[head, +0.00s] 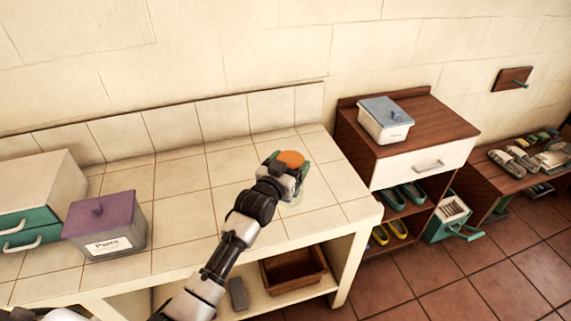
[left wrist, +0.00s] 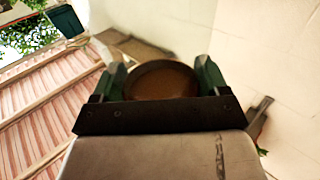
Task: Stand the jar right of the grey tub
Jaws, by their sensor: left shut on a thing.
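The jar has an orange lid (head: 291,158), and a clear glassy part shows faintly below my gripper. My left gripper (head: 286,168) is shut on the jar over the right part of the tiled counter. I cannot tell whether the jar's base touches the tiles. In the left wrist view, the jar's round brown end (left wrist: 161,83) sits between the two green fingers. The grey tub (head: 122,240), with a purple lid and a white label, stands on the counter at the left, well apart from the jar. My right gripper is in neither view.
A white box with teal drawers (head: 40,195) stands left of the grey tub. The tiled counter (head: 185,205) is clear between tub and jar. A brown crate (head: 293,270) sits on the shelf below. A wooden cabinet (head: 435,120) bearing a blue-lidded tub (head: 385,122) stands at right.

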